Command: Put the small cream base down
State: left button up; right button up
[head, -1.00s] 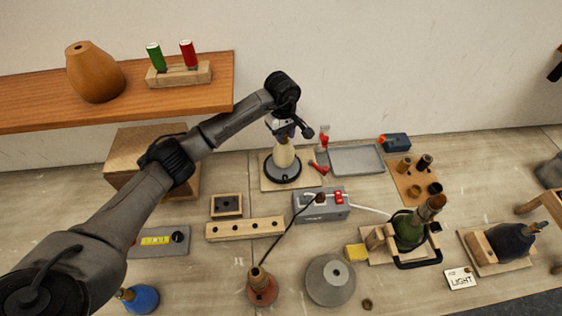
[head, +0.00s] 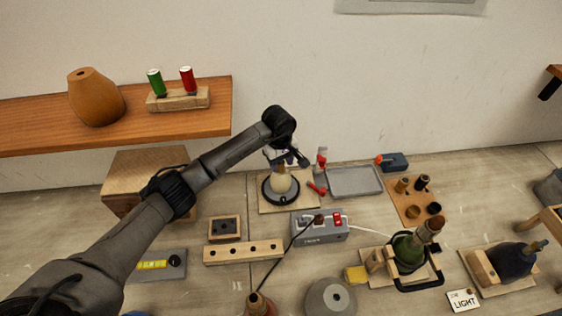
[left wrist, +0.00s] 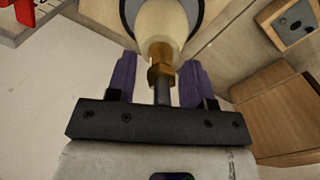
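The small cream base (head: 280,184) stands upright within a round black ring (head: 267,193) on a light wooden board (head: 305,204) at the back middle. My left gripper (head: 284,164) is right above it, pointing down. In the left wrist view the cream base (left wrist: 158,22) shows its brass neck (left wrist: 161,62), with a grey stem below it in the picture. The purple fingers of my left gripper (left wrist: 159,78) stand on either side of the neck, with a visible gap on each side. The underside of the base is hidden. My right gripper is out of view.
A grey tray (head: 354,181) and red clamp parts (head: 317,188) lie right of the board. A grey switch box (head: 320,227) and a holed wooden block (head: 243,252) stand in front. A wooden box (head: 146,178) is at left, below the shelf (head: 50,130).

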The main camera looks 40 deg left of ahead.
pick_arm(q)
jog(key=shift+o, duration=0.5)
jog(key=shift+s+r, duration=0.1)
jog(key=shift+r, duration=2)
